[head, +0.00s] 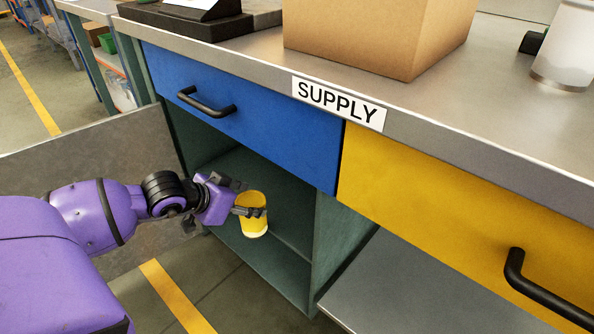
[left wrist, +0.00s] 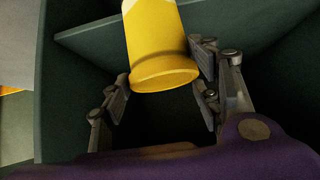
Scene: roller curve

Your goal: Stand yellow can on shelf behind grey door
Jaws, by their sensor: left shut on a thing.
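The yellow can (head: 254,226) has a pale band at its lower end in the head view. My left gripper (head: 247,212) is shut on it and holds it at the opening of the cabinet under the blue drawer. In the left wrist view the yellow can (left wrist: 160,45) shows at the top, by the fingers of my left gripper (left wrist: 163,97). The grey door (head: 100,165) stands wide open at the left, behind my left arm. A dark green shelf (head: 245,166) shows inside the cabinet. Whether the can touches any surface is unclear. My right gripper is not in view.
The blue drawer (head: 245,105) is closed above the opening. A green side panel (head: 338,235) bounds it on the right. A yellow drawer (head: 440,205) is closed farther right, above a grey surface (head: 400,295). A cardboard box (head: 370,35) stands on the worktop.

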